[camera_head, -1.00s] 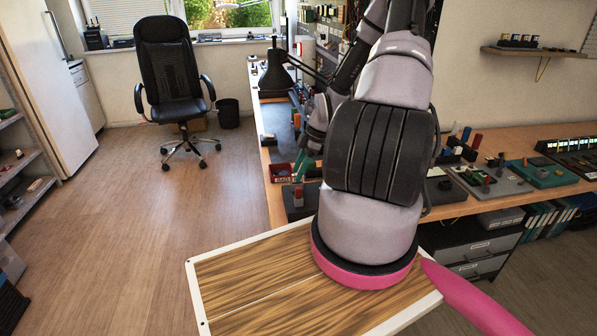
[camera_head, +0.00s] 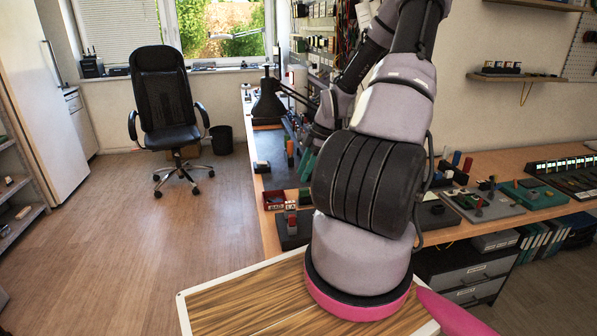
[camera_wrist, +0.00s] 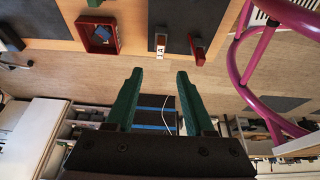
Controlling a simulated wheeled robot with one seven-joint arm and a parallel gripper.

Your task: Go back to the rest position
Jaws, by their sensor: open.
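My gripper (camera_wrist: 156,92) shows in the wrist view with its two green fingers apart and nothing between them. In that view the fingers hang in front of the floor, short of the workbench edge. In the head view my arm reaches out over the workbench (camera_head: 275,235), and the fingers are mostly hidden behind it.
A red bin (camera_wrist: 98,34) and two small switch-like blocks, one white and red (camera_wrist: 160,46), one red (camera_wrist: 197,50), sit near the bench edge. An office chair (camera_head: 170,120) stands left on open floor (camera_head: 110,240).

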